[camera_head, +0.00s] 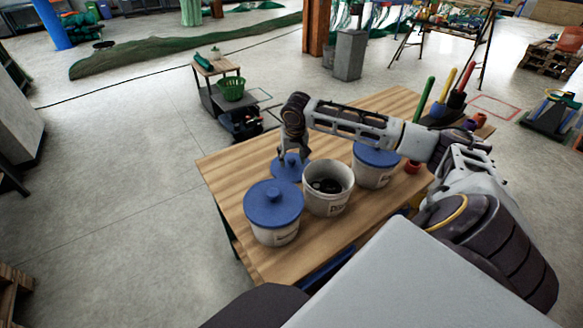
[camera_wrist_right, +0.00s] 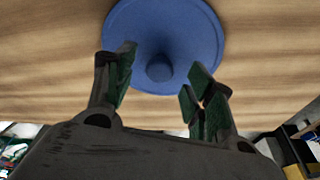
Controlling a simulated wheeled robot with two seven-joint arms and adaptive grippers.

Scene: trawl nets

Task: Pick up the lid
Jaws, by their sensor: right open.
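A loose round blue lid (camera_head: 286,174) with a knob lies flat on the wooden table, behind the open white bucket (camera_head: 327,200). In the right wrist view the lid (camera_wrist_right: 150,30) and its knob lie just beyond the fingertips. My right gripper (camera_head: 292,158) is above the lid, pointing down. In the right wrist view my right gripper (camera_wrist_right: 160,88) is open, with green-padded fingers apart on either side of the knob and nothing between them. My left gripper is not in view.
A white bucket with a blue lid (camera_head: 273,203) stands left of the open bucket, which has dark contents. Another lidded bucket (camera_head: 375,165) stands to the right. Green, yellow and red-handled tools (camera_head: 440,100) stand at the table's right end. The left table edge is near.

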